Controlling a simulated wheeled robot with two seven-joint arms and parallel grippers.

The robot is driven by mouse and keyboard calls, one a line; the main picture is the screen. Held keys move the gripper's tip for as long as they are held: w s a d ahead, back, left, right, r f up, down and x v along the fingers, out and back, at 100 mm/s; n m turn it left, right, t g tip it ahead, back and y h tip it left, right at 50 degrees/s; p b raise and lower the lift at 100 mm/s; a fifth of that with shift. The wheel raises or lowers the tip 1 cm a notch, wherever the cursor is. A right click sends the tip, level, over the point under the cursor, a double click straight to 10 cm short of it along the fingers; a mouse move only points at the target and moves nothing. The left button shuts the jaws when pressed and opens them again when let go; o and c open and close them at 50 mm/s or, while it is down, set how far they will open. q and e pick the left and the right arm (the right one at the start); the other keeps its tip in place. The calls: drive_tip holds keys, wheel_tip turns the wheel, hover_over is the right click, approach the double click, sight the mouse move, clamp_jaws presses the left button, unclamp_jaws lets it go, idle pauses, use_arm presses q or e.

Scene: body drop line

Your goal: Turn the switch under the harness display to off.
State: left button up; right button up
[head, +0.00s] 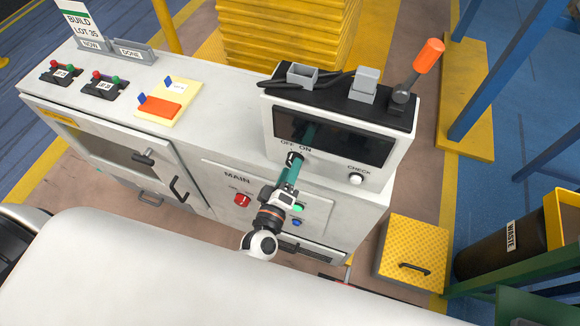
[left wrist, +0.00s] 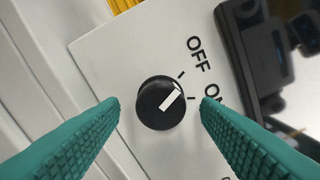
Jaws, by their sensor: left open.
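The harness display (head: 330,137) is a dark screen in a white housing on the cabinet. The switch (head: 294,158) below it is a round black knob, partly hidden by my left gripper (head: 290,170). My left gripper's green fingers are open, one on each side of the knob. My right gripper is not in view.
A white CHECK button (head: 356,179) sits right of the switch. Below are a red MAIN knob (head: 242,200) and a blue button (head: 297,222). An orange-handled lever (head: 420,68) stands on top of the housing. A yellow step (head: 412,250) stands on the floor at right.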

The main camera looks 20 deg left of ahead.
use_arm(q)
drive_tip(key=s+b, duration=0.2)
drive_tip(key=s, duration=0.8)
drive_tip(key=shift+s+a, duration=0.2)
drive_tip(key=shift+s, duration=0.05)
drive_tip(key=s+f+m+g+h, duration=0.1)
drive_tip(key=s+f+m+g, duration=0.25)
drive_tip(key=f, duration=0.85)
drive_tip(key=s+f+m+g+h, duration=0.15)
drive_tip(key=f+m+g, duration=0.3)
drive_tip(key=f, duration=0.75)
drive_tip(key=s+a+f+m+g+y, duration=0.1)
drive_tip(key=s+a+f+m+g, duration=0.2)
drive_tip(key=s+f, duration=0.5)
drive_tip(key=s+a+f+m+g+y, duration=0.2)
drive_tip(key=s+a+f+m+g, duration=0.2)
drive_tip(key=s+f, duration=0.5)
drive_tip(key=s+a+g, duration=0.2)
drive_tip(key=s, duration=0.1)
drive_tip(key=shift+s+a+f, duration=0.25)
drive_tip(key=shift+s+a, duration=0.1)
drive_tip(key=shift+a, duration=0.05)
